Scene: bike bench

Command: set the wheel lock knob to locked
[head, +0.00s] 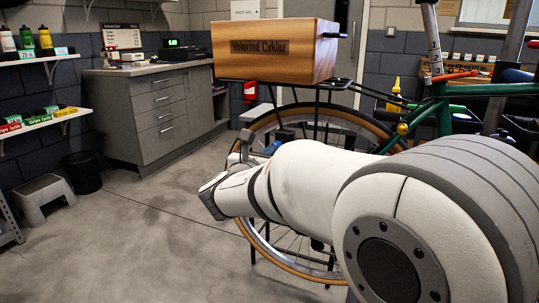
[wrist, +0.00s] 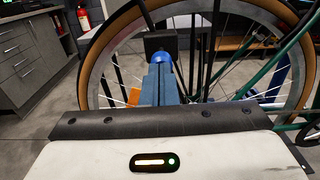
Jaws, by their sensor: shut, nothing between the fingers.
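A black lock box with a round bright blue knob (wrist: 163,57) on its near face shows in the wrist view, in front of the bike's rear wheel. My gripper (wrist: 162,72) is shut, its blue-grey fingers together, with the tips right at the knob and overlapping its lower part. I cannot tell whether they touch it. The knob's pointer and marks are hidden or too small, so its setting cannot be read.
The rear wheel (wrist: 98,62) with its tan tyre stands behind the box. A wooden crate (head: 270,50) sits on the rack above it. A grey drawer cabinet (head: 160,115) stands at the back left.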

